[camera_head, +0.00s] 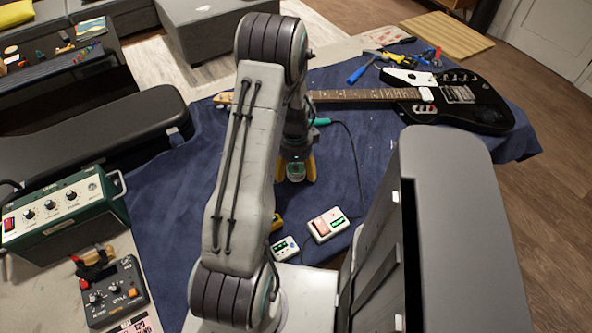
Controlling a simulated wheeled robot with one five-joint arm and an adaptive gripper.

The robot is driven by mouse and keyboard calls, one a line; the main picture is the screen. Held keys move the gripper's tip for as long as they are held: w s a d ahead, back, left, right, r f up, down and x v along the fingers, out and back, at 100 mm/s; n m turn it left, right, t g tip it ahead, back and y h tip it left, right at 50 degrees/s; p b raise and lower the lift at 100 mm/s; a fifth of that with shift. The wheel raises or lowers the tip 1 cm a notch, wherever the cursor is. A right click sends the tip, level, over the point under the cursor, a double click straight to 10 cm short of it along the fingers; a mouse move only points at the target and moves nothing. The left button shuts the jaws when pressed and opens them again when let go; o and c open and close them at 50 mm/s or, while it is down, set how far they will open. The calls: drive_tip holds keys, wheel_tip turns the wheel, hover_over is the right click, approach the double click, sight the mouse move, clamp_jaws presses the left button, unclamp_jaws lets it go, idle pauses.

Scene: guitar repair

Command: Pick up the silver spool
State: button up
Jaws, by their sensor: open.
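A small silver round thing (296,170), which looks like the silver spool, shows on the blue cloth (180,220), close below the end of my arm. My gripper (297,177) points down over it with its yellow fingers open, one on each side. I cannot tell how far down the fingers reach or whether they touch it. My arm hides part of the cloth to the left of the spool.
A black guitar (470,112) lies behind, its neck passing behind my arm. Two white boxes, one larger (327,225) and one smaller (285,248), sit nearer. A green amplifier (65,215) and dark pedal (115,292) stand left.

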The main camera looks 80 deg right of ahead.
drive_tip(key=shift+o, duration=0.2)
drive_tip(key=c, duration=1.3)
drive_tip(key=shift+r, duration=0.15)
